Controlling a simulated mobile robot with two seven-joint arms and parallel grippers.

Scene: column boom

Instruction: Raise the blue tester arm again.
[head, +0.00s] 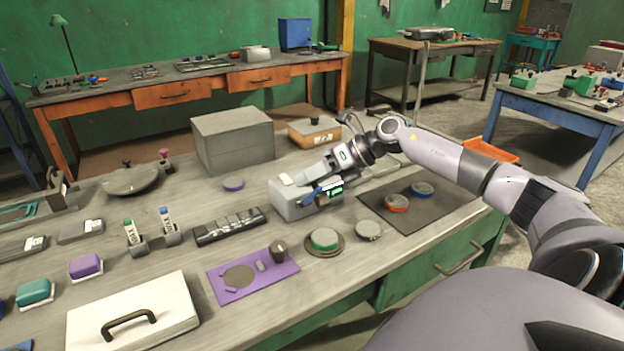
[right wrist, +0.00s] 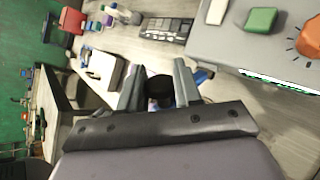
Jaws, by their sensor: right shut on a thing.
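The tester is a light grey box (head: 291,200) with a lit green display, near the middle of the bench in the head view. Its blue arm (head: 316,189) shows as a short blue piece at the side of the box, partly covered by my right gripper (head: 330,172). In the right wrist view, the fingers of the right gripper (right wrist: 160,82) are shut on a black knob (right wrist: 160,92), with a bit of the blue arm (right wrist: 203,75) just beside it. The tester's top (right wrist: 235,40) shows there with a green button and an orange knob. The arm's exact angle is hard to tell. My left gripper is out of view.
A dark mat (head: 440,212) with an orange and a blue disc lies right of the tester. A large grey box (head: 233,140) stands behind it. A round green-topped piece (head: 324,240) and a purple board (head: 252,275) lie in front. A white case (head: 135,312) is at the front left.

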